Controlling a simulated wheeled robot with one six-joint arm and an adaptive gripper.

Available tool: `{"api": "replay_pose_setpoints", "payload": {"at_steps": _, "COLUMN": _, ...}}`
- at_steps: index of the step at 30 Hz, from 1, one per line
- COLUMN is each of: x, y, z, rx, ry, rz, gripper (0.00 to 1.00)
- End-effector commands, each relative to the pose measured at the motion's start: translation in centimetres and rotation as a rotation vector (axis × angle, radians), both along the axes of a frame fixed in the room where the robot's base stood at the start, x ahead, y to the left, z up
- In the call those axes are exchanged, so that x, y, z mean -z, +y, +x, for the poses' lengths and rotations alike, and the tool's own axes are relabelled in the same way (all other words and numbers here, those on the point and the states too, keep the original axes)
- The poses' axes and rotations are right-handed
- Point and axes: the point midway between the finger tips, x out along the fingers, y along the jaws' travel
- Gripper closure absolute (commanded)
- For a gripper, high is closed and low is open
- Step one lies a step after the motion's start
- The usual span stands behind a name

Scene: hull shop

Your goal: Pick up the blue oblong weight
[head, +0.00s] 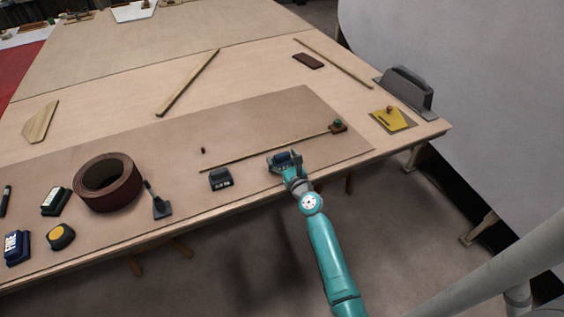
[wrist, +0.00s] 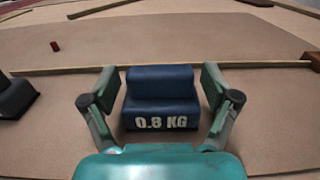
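The blue oblong weight (wrist: 160,98) is marked 0.8 KG and sits upright on the brown mat in the wrist view. It also shows in the head view (head: 287,157), partly hidden by my gripper. My gripper (wrist: 160,80) is open, with one finger on each side of the weight. A small gap shows between each fingertip and the weight's upper part. In the head view my gripper (head: 285,163) is low over the table's near side.
A dark weight (head: 221,179) stands to the left, near the mat's edge. A thin rod (head: 265,150) lies just behind. Farther left are a scraper (head: 160,207), a tape roll (head: 107,190) and several other weights, including a blue one (head: 16,248).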

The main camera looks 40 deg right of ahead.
Motion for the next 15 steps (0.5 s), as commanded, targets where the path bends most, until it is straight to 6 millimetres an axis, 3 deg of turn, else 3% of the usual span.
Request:
{"api": "replay_pose_setpoints", "payload": {"at_steps": 1, "x": 0.0, "y": -0.01, "z": -0.01, "rx": 0.0, "ry": 0.0, "rz": 0.0, "gripper": 0.33}}
{"api": "replay_pose_setpoints", "payload": {"at_steps": 9, "x": -0.01, "y": 0.0, "z": -0.02, "rx": 0.0, "ry": 0.0, "rz": 0.0, "gripper": 1.0}}
{"api": "replay_pose_setpoints", "payload": {"at_steps": 15, "x": -0.24, "y": -0.05, "z": 0.03, "rx": 0.001, "ry": -0.004, "rz": -0.001, "gripper": 1.0}}
